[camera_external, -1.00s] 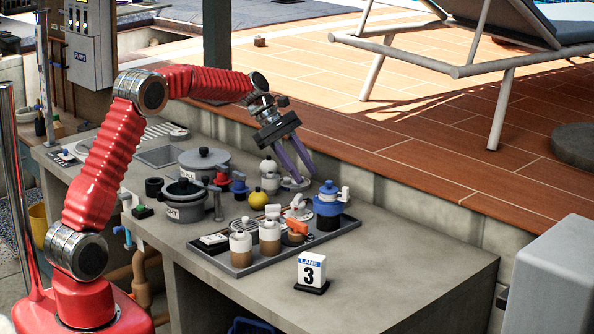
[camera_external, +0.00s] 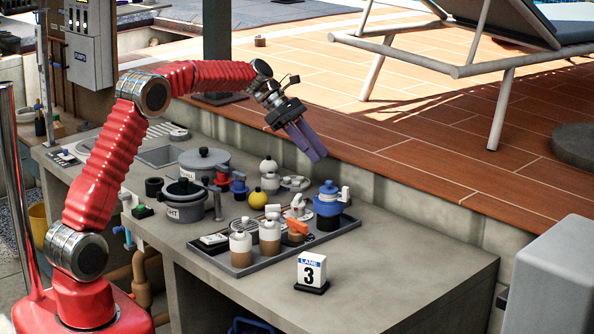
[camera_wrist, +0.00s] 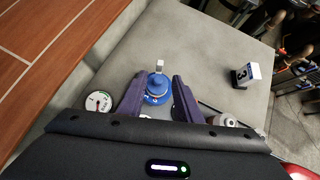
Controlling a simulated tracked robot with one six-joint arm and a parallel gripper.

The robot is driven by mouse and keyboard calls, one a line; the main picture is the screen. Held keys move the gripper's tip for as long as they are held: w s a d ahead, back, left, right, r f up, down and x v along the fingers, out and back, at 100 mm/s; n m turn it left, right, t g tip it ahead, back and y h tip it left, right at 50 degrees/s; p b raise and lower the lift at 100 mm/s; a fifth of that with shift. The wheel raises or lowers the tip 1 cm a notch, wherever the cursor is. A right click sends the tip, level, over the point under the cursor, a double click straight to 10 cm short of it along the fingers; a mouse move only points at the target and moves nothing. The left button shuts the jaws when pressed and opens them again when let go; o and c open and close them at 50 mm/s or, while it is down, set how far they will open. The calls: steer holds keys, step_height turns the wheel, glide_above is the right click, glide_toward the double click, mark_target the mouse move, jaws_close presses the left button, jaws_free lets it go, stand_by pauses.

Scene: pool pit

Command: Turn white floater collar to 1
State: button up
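A small white floater (camera_external: 269,178) with a rounded top stands on the grey counter near the back wall in the external view; I take it for the white floater. Its collar marks are too small to read, and I cannot pick it out in the wrist view. My gripper (camera_external: 316,158) is in the air above the counter's back edge, up and to the right of it. In the wrist view my gripper (camera_wrist: 158,84) has its two purple fingers apart with nothing held. The blue floater (camera_wrist: 157,88) shows beyond, between them; it also stands in the external view (camera_external: 328,202).
A yellow floater (camera_external: 258,199), lidded pots (camera_external: 204,162) and a tray (camera_external: 240,270) of several parts crowd the counter. A round dial (camera_wrist: 98,102) lies left of the fingers. A lane 3 block (camera_external: 311,269) stands in front. The counter's right part is clear.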

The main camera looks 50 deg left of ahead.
mark_target(345, 187)
steer(key=x, duration=1.3)
steer(key=shift+d, duration=0.1)
steer(key=shift+c, duration=0.3)
jaws_close()
